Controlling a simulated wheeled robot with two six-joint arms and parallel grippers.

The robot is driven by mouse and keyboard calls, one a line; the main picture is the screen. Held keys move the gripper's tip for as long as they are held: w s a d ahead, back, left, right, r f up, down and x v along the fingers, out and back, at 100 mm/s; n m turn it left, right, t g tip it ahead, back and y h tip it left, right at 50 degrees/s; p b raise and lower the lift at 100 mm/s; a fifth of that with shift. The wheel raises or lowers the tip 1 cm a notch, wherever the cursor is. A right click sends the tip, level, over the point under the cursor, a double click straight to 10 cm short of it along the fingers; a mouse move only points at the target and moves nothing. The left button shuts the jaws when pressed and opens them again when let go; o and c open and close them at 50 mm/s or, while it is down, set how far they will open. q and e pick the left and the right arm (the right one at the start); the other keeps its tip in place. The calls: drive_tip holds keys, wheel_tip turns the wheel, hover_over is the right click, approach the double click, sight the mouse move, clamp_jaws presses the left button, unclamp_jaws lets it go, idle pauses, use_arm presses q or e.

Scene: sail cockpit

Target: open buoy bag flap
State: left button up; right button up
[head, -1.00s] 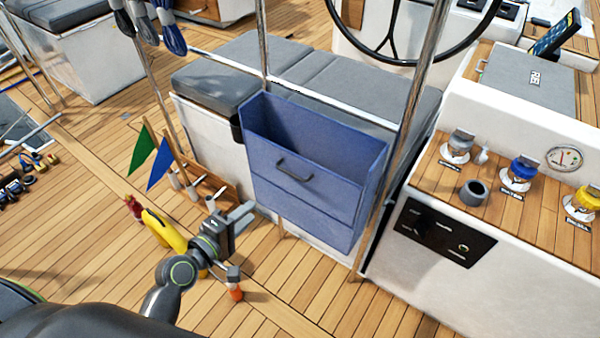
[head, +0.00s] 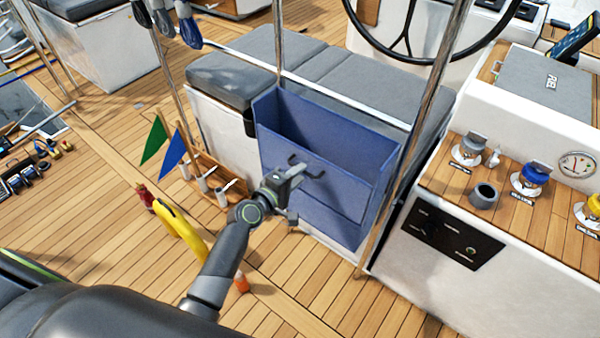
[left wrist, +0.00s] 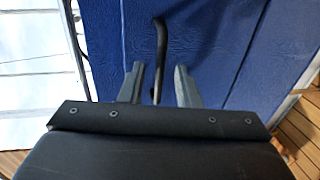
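The blue buoy bag (head: 357,192) hangs in front of the grey-cushioned bench, with its box-like top open. A dark bar handle (head: 318,174) sits on its front flap. My left gripper (head: 298,172) is at the front of the bag, close to the handle and partly covering it. In the left wrist view the two fingers (left wrist: 158,84) are apart, and the handle (left wrist: 160,45) runs upright between them against the blue flap (left wrist: 215,45). I cannot tell whether the fingers touch it. The flap looks closed against the front. My right gripper is not in view.
Metal posts (head: 412,130) stand beside the bag. To the right is a console (head: 452,236) with a cup and colored knobs. On the deck left of the bag are a wooden rack with green and blue flags (head: 173,155) and a yellow object (head: 180,228).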

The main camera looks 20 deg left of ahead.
use_arm(q)
drive_tip(key=shift+x, duration=0.75)
clamp_jaws()
